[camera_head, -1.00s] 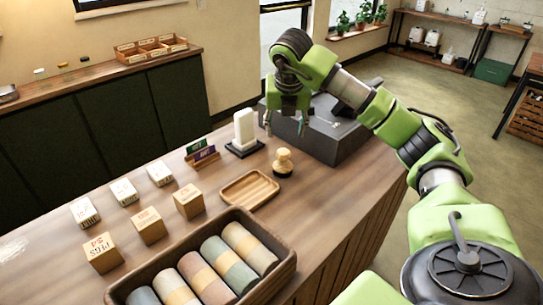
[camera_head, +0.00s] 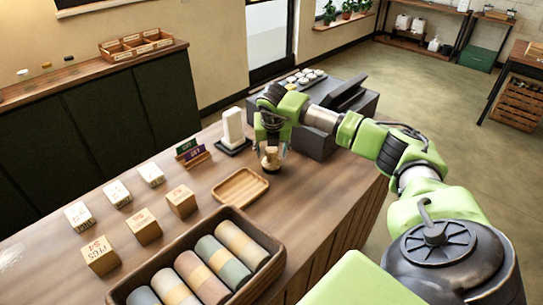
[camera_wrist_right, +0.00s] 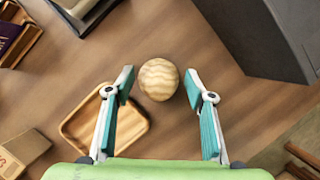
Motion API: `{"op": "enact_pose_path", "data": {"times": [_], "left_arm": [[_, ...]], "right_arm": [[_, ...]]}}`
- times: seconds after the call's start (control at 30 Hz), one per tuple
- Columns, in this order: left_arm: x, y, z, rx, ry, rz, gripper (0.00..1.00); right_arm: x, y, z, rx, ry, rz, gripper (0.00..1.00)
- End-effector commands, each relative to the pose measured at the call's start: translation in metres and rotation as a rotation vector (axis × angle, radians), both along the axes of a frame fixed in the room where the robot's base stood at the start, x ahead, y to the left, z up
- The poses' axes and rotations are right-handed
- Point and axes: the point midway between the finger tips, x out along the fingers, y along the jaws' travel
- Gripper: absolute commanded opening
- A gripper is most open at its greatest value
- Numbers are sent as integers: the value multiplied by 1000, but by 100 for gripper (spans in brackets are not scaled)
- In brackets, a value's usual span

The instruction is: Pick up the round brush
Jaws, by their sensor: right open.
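The round brush (camera_head: 270,158) stands on the wooden counter, just behind the small wooden tray. Only its round wooden top (camera_wrist_right: 158,79) shows in the right wrist view, between and slightly beyond my open fingertips. My right gripper (camera_head: 271,149) is above and around the brush, pointing down, and partly hides it. In the right wrist view its teal-padded fingers (camera_wrist_right: 158,85) are spread with a gap on each side of the brush top. My left gripper is not in view.
An empty wooden tray (camera_head: 240,187) lies close to the brush. A grey register (camera_head: 318,143) stands behind right, and a white device on a dark base (camera_head: 233,128) behind left. A crate of rolled towels (camera_head: 279,262) and several small boxes stand nearer.

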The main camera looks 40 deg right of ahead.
Motion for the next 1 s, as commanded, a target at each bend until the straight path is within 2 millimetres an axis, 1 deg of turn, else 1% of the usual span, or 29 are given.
{"op": "enact_pose_path", "data": {"times": [0.23, 0.27, 0.3, 0.37, 0.4, 0.43, 0.7, 0.83, 0.93, 1.0], "left_arm": [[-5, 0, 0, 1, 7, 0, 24], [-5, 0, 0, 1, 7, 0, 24], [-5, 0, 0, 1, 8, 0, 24], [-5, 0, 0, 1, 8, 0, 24], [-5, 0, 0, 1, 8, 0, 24], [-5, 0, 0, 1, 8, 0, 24], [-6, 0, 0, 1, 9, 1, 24], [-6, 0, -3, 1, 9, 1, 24], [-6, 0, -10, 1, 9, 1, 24], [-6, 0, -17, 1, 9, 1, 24]], "right_arm": [[1, -1, -4, 0, -1, 1, 50], [1, -1, -4, 0, -1, 1, 47], [1, -1, -3, 0, -1, 1, 37], [1, -1, -3, 0, -1, 1, 21], [1, -1, -3, 0, -1, 1, 11], [1, -1, -3, 0, -1, 1, 8], [1, -1, -3, 0, -1, 0, 8], [2, -1, 0, 0, -3, 1, 8], [2, -1, 7, 0, -5, 2, 8], [3, -1, 16, 1, -8, 1, 8]]}}
